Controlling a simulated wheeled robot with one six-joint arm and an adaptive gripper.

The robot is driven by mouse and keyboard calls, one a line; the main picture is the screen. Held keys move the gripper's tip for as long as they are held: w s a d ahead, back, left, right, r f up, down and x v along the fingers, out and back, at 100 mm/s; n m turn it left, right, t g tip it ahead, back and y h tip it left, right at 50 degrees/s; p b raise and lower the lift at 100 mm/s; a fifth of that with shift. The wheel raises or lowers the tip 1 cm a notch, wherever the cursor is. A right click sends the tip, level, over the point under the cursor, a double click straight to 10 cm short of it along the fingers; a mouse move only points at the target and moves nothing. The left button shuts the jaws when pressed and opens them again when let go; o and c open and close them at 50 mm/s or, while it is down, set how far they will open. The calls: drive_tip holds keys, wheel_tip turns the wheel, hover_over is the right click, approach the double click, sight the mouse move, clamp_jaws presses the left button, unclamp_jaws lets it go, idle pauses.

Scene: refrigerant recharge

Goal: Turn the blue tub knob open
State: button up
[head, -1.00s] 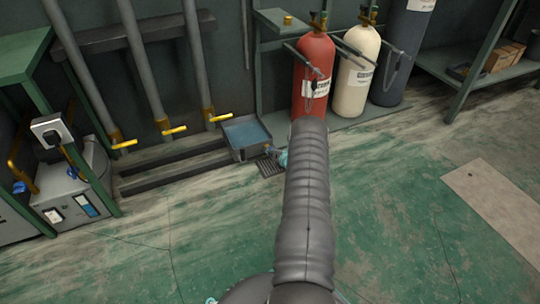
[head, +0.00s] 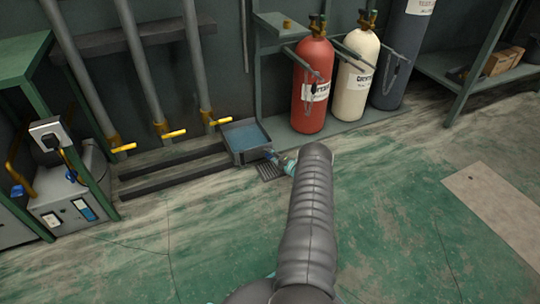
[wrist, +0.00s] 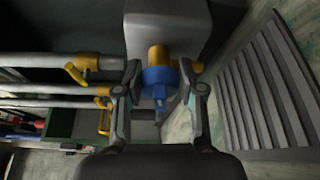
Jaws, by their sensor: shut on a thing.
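A grey tub (head: 246,157) with bluish liquid stands on the floor by the wall in the head view. A brass stub with a blue knob (wrist: 158,77) sticks out of the tub's side, and the tub's grey wall fills the top middle of the wrist view. My gripper (wrist: 160,92) is at this knob, one finger on each side, and is shut on it. In the head view my gripper (head: 279,160) shows only in part at the tub's front right corner; my arm hides the rest.
A floor grate (wrist: 265,90) lies beside the tub. Grey pipes with yellow handles (head: 173,134) stand left of it. A red cylinder (head: 313,85), a cream cylinder (head: 356,75) and a dark cylinder (head: 405,55) stand behind on a low platform.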

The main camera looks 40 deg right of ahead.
drive_tip(key=shift+d+m+t, duration=0.1)
drive_tip(key=shift+m+t, duration=0.2)
drive_tip(key=shift+m, duration=0.5)
drive_tip(key=o, duration=1.1)
drive_tip(key=shift+s, duration=0.1)
drive_tip(key=s, duration=0.4)
drive_tip(key=s+d, duration=0.1)
drive_tip(key=s, duration=0.3)
drive_tip(key=s+d, duration=0.1)
drive_tip(key=s, duration=0.2)
drive_tip(key=shift+s, duration=0.4)
drive_tip(key=shift+w+a, duration=0.1)
